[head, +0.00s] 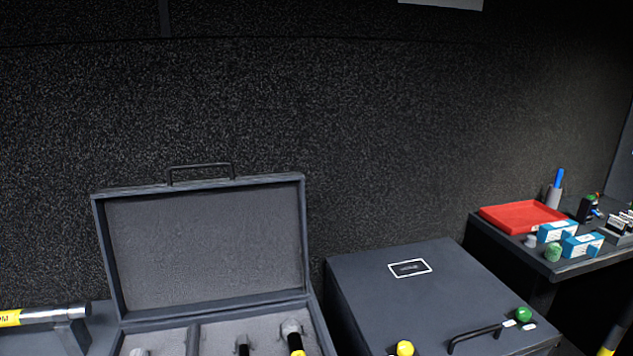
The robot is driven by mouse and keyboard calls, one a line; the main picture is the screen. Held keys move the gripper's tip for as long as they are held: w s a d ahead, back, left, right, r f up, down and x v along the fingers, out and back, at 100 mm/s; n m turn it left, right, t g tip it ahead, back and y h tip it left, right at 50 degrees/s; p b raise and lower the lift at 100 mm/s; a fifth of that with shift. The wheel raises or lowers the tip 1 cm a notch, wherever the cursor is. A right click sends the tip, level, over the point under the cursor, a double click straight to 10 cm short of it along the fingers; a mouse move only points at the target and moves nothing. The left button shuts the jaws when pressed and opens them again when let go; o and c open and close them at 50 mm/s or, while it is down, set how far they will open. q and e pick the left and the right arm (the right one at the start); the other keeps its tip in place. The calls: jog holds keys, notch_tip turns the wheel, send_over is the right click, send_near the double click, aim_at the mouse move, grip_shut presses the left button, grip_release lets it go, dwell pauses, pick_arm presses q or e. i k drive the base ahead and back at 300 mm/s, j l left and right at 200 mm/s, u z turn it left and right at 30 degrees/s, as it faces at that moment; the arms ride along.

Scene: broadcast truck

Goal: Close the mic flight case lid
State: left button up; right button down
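The mic flight case (224,333) is dark grey and stands at the lower left of the middle in the head view. Its lid (205,248) is open and stands nearly upright at the back, with a black handle (200,166) on its top edge. The base has grey foam compartments; tops of microphones, one with a yellow band (296,345), show in them. The front of the case is cut off by the picture's lower edge. Neither of my grippers is in view.
A second dark case (415,290) with a shut top, a black handle and green and yellow knobs stands to the right. A side table holds a red tray (521,216) and blue boxes (582,245). A silver tube (50,314) lies at the left. A dark wall rises behind.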

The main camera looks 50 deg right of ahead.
aim_at(170, 249)
jog(key=k+l, duration=0.15)
jog(key=l, duration=0.2)
jog(key=k+l, duration=0.15)
jog(key=l, duration=0.25)
jog(key=k+l, duration=0.15)
jog(key=l, duration=0.2)
jog(key=k+l+z, duration=0.1)
jog(key=l, duration=0.25)
